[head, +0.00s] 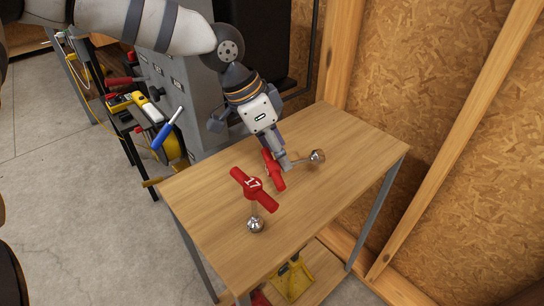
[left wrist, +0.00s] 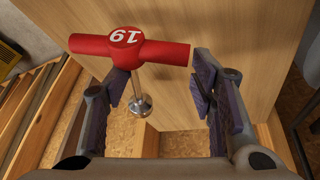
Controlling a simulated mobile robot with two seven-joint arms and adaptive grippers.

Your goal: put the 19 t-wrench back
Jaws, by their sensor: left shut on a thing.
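The 19 t-wrench has a red T handle marked 19 (left wrist: 128,38) and a silver shaft ending in a round socket. In the head view its handle (head: 270,172) is partly behind my left gripper (head: 284,163), and its socket end points right over the table. My left gripper is shut on the 19 t-wrench. In the left wrist view the handle lies across the space between the fingers (left wrist: 165,92), its right end close to the right finger pad. I cannot tell whether the socket touches the table. My right gripper is not in view.
A second red t-wrench, marked 17 (head: 252,184), stands upright on the wooden table (head: 345,140), left of my gripper. A grey cabinet (head: 196,100) and a tool rack with a blue-handled tool (head: 163,133) stand to the left.

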